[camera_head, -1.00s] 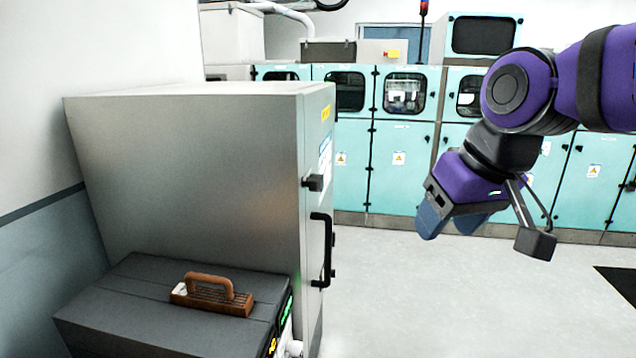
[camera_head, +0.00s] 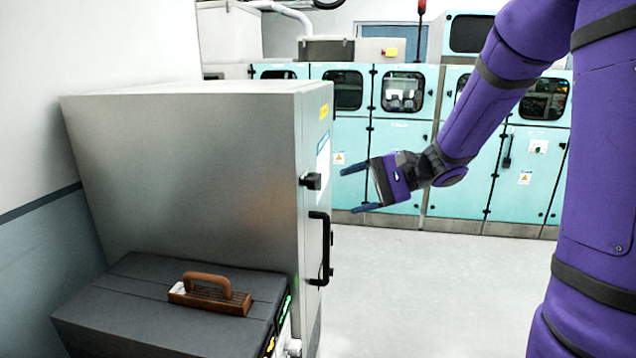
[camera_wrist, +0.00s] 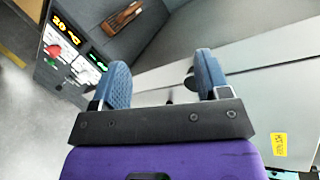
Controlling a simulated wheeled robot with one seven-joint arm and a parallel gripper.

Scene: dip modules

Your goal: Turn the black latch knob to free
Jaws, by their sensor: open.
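The black latch knob (camera_head: 313,181) sits on the door edge of the grey metal cabinet (camera_head: 180,150), in the head view. A black bar handle (camera_head: 320,250) is below it on the same door. My gripper (camera_head: 350,191) is open and empty, to the right of the knob at about its height, with its fingers pointing left towards the door. In the head view a gap shows between fingertips and knob. In the wrist view my gripper (camera_wrist: 160,68) has its two blue fingers spread. A small dark part shows beside the right finger there; I cannot tell whether it is the knob.
A dark box (camera_head: 120,290) stands in front of the cabinet, with a brown-handled tool (camera_head: 212,292) on top. A control panel with lights and a red button (camera_wrist: 70,55) shows in the wrist view. Turquoise cabinets (camera_head: 460,180) line the back. The floor (camera_head: 430,290) right of the cabinet is clear.

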